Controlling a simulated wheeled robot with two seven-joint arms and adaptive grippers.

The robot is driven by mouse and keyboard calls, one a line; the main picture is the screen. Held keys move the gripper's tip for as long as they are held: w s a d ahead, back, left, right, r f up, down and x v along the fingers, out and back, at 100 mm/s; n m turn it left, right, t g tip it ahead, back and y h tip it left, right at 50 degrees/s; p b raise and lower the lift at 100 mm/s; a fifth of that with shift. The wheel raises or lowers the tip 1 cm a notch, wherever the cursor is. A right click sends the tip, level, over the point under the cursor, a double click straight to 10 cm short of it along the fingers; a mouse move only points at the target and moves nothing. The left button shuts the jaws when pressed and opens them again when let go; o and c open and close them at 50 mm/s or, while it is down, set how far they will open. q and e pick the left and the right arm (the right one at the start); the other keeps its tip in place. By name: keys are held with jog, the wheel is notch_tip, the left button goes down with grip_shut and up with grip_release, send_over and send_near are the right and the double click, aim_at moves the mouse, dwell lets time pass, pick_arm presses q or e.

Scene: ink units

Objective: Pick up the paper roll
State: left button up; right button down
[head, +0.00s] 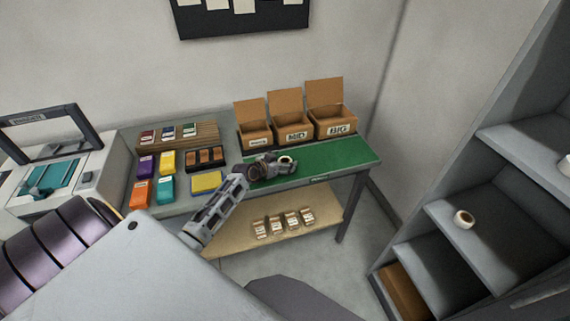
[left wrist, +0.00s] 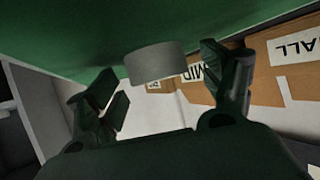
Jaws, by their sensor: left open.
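A small pale paper roll (head: 286,160) stands on the green mat (head: 335,155) of the table, in front of the open cardboard boxes. My left gripper (head: 281,166) is low over the mat at the roll, its fingers open. In the left wrist view the grey-white roll (left wrist: 155,64) lies between the two spread fingertips (left wrist: 160,75), with a gap visible on each side. The gripper hides part of the roll in the head view. My right gripper is not in view.
Boxes marked MID (head: 293,133) and BIG (head: 337,125), plus a smaller one, stand behind the gripper. Coloured ink packs (head: 165,162) lie to the left, beside a printer (head: 62,175). Another roll (head: 464,219) sits on the right shelf. The mat's right end is clear.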

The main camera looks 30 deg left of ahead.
pick_arm(q)
jog(key=c, duration=1.1)
jog(key=shift+r, duration=0.15)
notch_tip(320, 180, up, 10)
dwell(0.4)
dwell(0.5)
